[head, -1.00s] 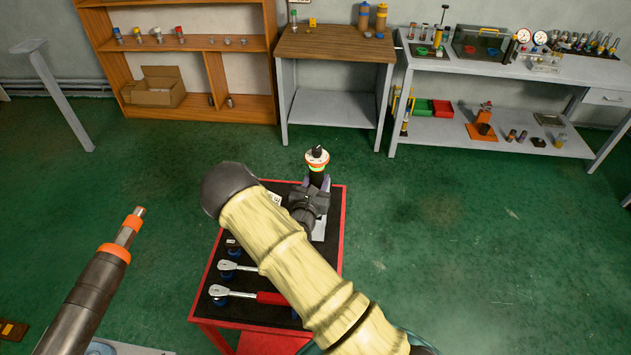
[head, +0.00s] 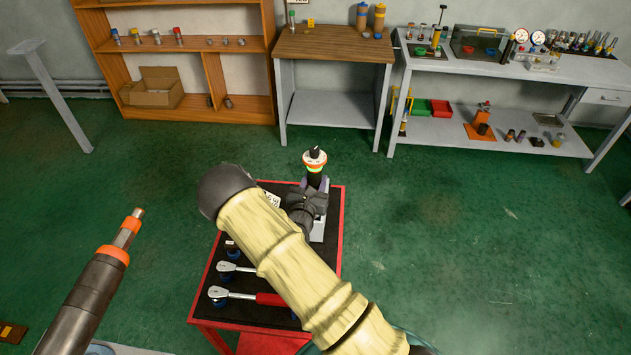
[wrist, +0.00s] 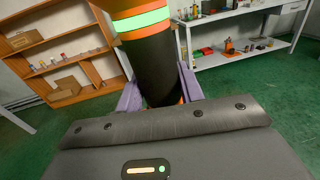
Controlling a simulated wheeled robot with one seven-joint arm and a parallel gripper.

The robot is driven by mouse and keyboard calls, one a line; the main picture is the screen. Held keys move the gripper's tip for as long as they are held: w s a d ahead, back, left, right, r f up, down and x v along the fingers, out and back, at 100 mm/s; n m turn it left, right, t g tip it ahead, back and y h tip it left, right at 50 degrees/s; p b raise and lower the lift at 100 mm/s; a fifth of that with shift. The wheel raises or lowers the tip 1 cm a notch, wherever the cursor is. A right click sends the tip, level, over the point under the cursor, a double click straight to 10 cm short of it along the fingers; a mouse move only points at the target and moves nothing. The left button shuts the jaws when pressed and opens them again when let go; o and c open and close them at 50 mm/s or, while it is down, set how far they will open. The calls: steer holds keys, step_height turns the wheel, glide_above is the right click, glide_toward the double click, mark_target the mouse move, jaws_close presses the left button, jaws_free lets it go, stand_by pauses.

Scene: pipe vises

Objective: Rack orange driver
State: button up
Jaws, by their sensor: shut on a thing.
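My gripper (head: 314,186) is shut on an upright driver (head: 315,167) with a black body, a green band and orange rings. It is above the far end of the black-topped red cart. In the wrist view the driver (wrist: 160,65) stands between the purple fingers (wrist: 160,88), its orange upper part cut off by the frame. Its lower end is hidden behind the gripper. Another dark tool with an orange ring and a metal tip (head: 108,262) shows at the left of the head view. No rack for the driver can be made out with certainty.
The red cart (head: 342,225) carries two ratchet wrenches (head: 245,297), partly behind my arm. A wooden shelf (head: 190,112), a brown-topped bench (head: 330,46) and a grey bench (head: 470,68) stand along the back wall. Green floor lies clear between.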

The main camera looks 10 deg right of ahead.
steer(key=shift+f+b, duration=2.7)
steer(key=shift+f, duration=1.1)
stand_by(4.2)
